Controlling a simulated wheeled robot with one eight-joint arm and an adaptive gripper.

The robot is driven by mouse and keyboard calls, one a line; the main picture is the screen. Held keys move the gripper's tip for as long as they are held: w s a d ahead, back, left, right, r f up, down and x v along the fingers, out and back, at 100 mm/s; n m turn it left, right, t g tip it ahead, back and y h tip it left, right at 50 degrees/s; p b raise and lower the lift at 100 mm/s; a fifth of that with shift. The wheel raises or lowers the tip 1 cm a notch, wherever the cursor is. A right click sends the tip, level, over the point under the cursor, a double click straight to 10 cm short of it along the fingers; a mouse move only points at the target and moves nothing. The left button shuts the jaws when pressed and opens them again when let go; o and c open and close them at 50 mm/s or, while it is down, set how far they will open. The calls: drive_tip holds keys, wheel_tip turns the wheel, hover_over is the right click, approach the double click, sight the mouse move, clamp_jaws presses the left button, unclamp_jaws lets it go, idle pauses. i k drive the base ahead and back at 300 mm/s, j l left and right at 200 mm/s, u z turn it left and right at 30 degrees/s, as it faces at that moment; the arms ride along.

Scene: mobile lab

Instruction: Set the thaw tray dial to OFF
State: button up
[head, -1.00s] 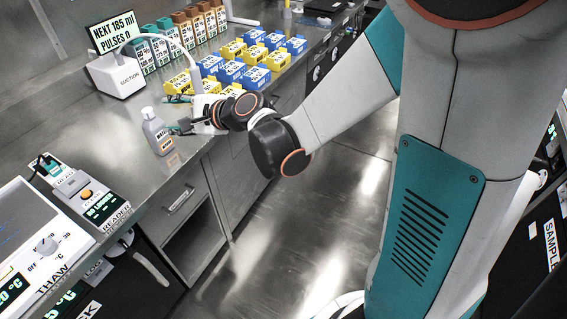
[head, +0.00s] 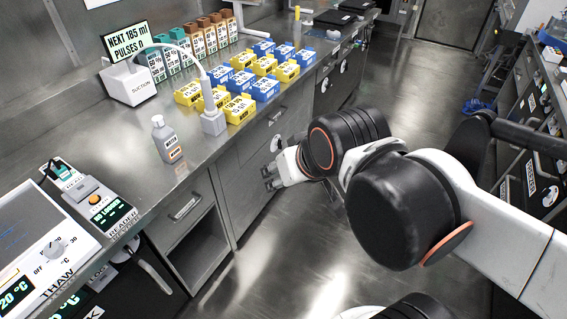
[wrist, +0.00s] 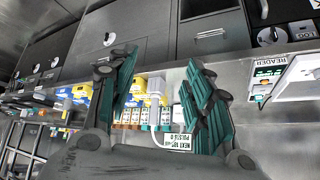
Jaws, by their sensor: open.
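The thaw tray (head: 30,222) stands on the bench at the left edge of the head view, cut off by the frame. Its pale round dial (head: 54,249) sits on the front panel, between an OFF mark at its left and a 30 mark at its right. I cannot tell exactly where the dial points. A display on the panel reads 20 °C. My gripper (head: 270,178) is open and empty, out over the floor in front of the bench, well to the right of the dial. In the wrist view my open gripper (wrist: 160,95) shows teal fingers, with part of the tray (wrist: 300,78) at the right edge.
The reader (head: 95,200) stands just right of the tray. A grey bottle (head: 167,140), suction unit (head: 132,82), and several yellow and blue boxes (head: 240,82) occupy the bench farther back. An open cubby (head: 205,245) lies below the bench. The floor (head: 290,250) is clear.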

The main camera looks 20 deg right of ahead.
sight(52, 250)
drive_tip(key=u, duration=1.55)
